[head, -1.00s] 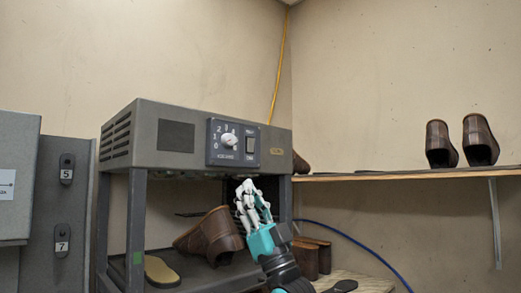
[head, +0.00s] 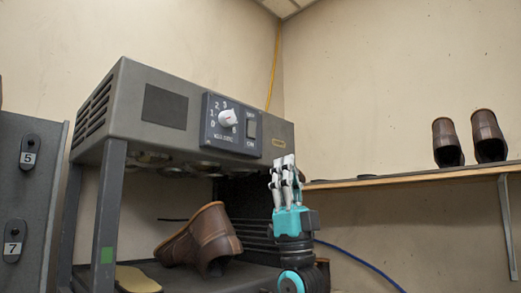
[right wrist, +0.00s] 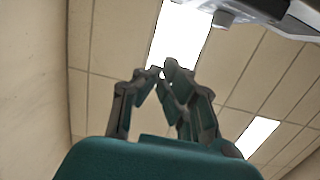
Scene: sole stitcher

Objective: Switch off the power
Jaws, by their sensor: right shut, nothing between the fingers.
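The sole stitcher's grey housing (head: 165,107) stands at the left and middle of the head view. Its control panel (head: 218,142) has a white rotary dial (head: 227,118) numbered from 0 up. To the right of the dial is a dark rocker switch (head: 251,129), with OFF marked above it and ON below. My right gripper (head: 284,160) is shut and empty, its fingers pointing up, just below and right of the panel and apart from the switch. In the right wrist view the gripper (right wrist: 165,72) points at the ceiling, its fingertips together. My left gripper is not in view.
A brown shoe (head: 200,240) and a tan sole (head: 137,279) lie on the machine's lower shelf. A wooden wall shelf (head: 400,179) with two brown shoes (head: 488,136) is at the right. Grey panels numbered 5 and 7 (head: 35,190) stand at the left. A blue cable (head: 360,262) runs behind my arm.

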